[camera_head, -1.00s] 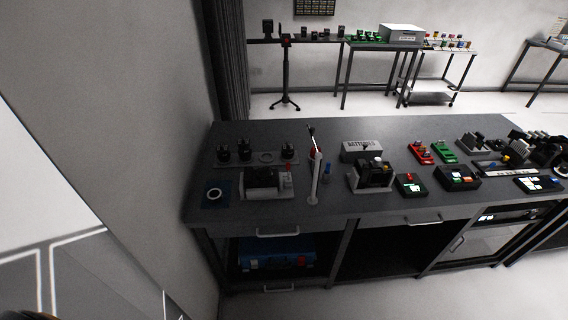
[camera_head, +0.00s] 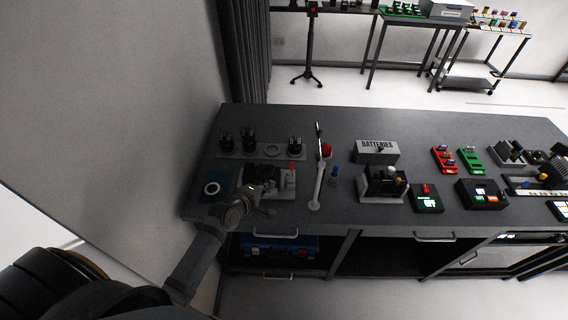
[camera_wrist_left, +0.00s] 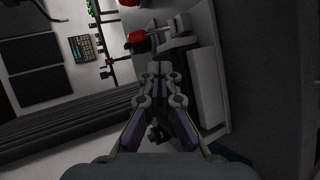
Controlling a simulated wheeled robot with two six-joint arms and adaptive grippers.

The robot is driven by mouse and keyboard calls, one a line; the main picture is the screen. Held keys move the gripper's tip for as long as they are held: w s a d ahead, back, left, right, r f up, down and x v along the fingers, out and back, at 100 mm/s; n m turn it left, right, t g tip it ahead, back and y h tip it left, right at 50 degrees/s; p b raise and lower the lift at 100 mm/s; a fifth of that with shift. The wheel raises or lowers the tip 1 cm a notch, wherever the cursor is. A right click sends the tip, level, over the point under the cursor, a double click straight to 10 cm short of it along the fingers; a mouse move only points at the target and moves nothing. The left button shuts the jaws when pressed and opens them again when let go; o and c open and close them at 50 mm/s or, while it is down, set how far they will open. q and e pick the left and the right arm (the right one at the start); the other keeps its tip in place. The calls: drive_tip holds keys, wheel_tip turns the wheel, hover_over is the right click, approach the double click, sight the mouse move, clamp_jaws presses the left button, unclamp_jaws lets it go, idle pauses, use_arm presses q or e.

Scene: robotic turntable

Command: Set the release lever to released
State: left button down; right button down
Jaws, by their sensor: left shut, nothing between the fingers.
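A grey fixture (camera_head: 284,193) stands at the left end of the dark workbench. A small upright lever with a red tip (camera_head: 291,168) rises at its right side; it looks like the release lever. In the left wrist view a red-tipped lever (camera_wrist_left: 137,36) sticks out beside a grey block, beyond my fingers. My left gripper (camera_head: 268,200) is over the front of the fixture, left of and nearer than the lever, and partly hides the fixture. The left wrist view shows its fingertips (camera_wrist_left: 161,72) together, empty and apart from the red tip. My right gripper is not in view.
A tall white arm (camera_head: 319,180) with a red part stands right of the fixture. A plate with black round parts (camera_head: 249,141) lies behind it, and a blue pad (camera_head: 206,194) to the left. A batteries box (camera_head: 376,152) is further right.

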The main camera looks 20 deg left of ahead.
sight(283, 172)
use_arm(q)
drive_tip(key=w+r+n, duration=0.1)
drive_tip(key=w+n+t, duration=0.1)
drive_tip(key=shift+w+a+r+n, duration=0.2)
drive_tip(key=shift+a+r+n, duration=0.1)
drive_tip(key=shift+r, duration=0.1)
drive_tip(key=shift+s, duration=0.1)
drive_tip(key=x, duration=1)
drive_tip(key=shift+b, duration=0.35)
